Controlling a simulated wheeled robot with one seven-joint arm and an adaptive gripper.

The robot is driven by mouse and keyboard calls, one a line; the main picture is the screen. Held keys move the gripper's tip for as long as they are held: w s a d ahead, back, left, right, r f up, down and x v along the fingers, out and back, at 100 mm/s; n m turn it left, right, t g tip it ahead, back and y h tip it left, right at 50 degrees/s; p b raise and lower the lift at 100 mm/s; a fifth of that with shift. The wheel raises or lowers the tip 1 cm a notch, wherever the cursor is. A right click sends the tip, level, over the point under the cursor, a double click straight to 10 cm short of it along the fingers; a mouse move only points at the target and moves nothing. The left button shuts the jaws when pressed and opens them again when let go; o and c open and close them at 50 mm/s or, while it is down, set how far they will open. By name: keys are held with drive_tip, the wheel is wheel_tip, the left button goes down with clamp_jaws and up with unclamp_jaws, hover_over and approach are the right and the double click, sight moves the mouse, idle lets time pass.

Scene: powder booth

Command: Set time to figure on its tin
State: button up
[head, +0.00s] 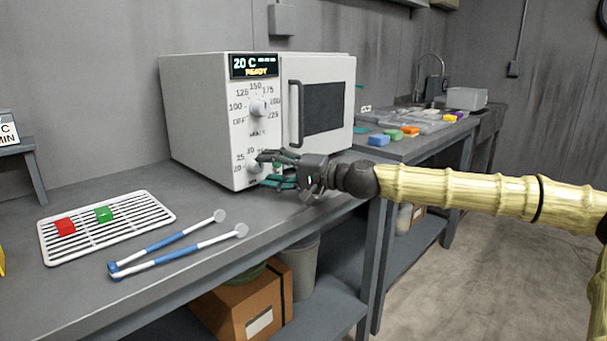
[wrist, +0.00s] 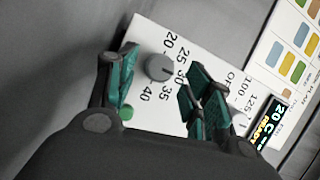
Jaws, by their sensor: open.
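The white oven (head: 205,110) stands on the bench, door shut, its display (head: 254,66) reading 20 C and READY. The lower dial, the time knob (head: 254,167), is a round grey knob; the wrist view shows it too (wrist: 158,67), with 20, 25, 30, 35 and 40 printed around it. I cannot clearly tell which figure it points to. My gripper (head: 263,170) is open in front of the lower panel, its teal fingers on either side of the knob in the wrist view, apparently not closed on it. No tin with a readable figure shows; a sign (head: 8,133) at left reads C and MIN, partly cut off.
The upper temperature dial (head: 258,108) sits above. A white rack (head: 140,200) holds a red block (head: 65,227) and a green block (head: 104,214). Blue-handled tongs (head: 170,250) lie at the bench front. A colour chart (wrist: 295,50) is beyond.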

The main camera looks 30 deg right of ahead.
drive_tip(key=shift+v, duration=4.7)
drive_tip(key=shift+s+d+f, duration=0.1)
drive_tip(key=shift+s+d, duration=0.1)
drive_tip(key=shift+s, duration=0.1)
